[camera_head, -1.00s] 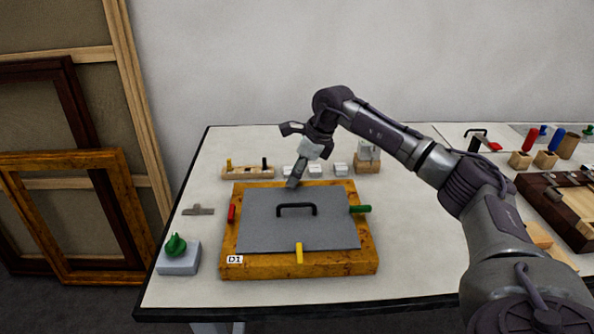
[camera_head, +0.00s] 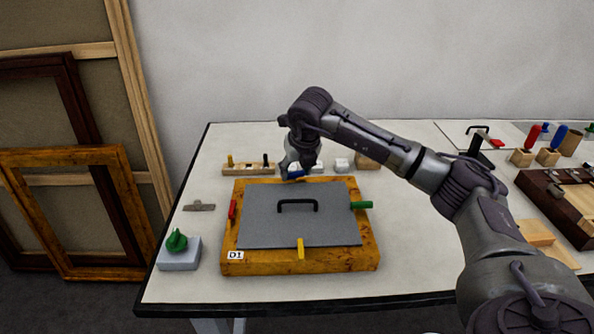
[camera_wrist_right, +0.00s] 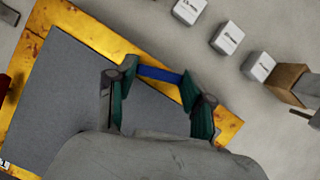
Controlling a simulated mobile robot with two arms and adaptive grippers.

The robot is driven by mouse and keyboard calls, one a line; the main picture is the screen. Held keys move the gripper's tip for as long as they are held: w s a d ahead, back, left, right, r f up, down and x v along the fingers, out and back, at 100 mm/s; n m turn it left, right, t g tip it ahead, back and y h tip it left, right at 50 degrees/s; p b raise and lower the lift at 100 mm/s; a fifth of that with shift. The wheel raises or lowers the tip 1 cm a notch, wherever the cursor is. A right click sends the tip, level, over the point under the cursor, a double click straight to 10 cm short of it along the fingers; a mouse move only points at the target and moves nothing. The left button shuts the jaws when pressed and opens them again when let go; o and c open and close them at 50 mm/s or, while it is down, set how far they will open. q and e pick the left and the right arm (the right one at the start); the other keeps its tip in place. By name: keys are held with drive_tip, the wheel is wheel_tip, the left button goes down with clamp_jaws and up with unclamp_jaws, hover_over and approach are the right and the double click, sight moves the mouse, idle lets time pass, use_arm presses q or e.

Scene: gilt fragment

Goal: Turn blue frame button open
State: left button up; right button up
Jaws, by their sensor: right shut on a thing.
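The gilt frame (camera_head: 300,262) lies flat on the table, with a grey panel (camera_head: 275,230) and black handle (camera_head: 298,203) inside it. The blue button (camera_head: 295,175) is on the frame's far edge. It also shows in the right wrist view (camera_wrist_right: 160,74), spanning the gap between the fingers. My right gripper (camera_head: 299,168) comes down over it from above and is shut on it; the head view partly hides the contact. A red button (camera_head: 232,209) is on the left edge, a green one (camera_head: 361,205) on the right, a yellow one (camera_head: 301,249) at the front. My left gripper is out of view.
Small white blocks (camera_head: 341,165) and a wooden peg rack (camera_head: 248,168) stand behind the frame. A grey block with a green knob (camera_head: 177,253) and a metal scraper (camera_head: 199,206) lie left. Tools and a dark tray (camera_head: 548,205) fill the right.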

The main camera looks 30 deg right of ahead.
drive_tip(key=shift+w+a+r+m+h, duration=0.1)
drive_tip(key=shift+m+h, duration=0.5)
drive_tip(key=shift+m, duration=1.4)
drive_tip(key=o, duration=1.2)
drive_tip(key=shift+c, duration=0.2)
drive_tip(key=shift+b, duration=0.3)
drive_tip(key=shift+r, duration=0.15)
drive_tip(key=v, duration=1.1)
drive_tip(key=shift+a+r, duration=0.2)
drive_tip(key=shift+r, duration=0.1)
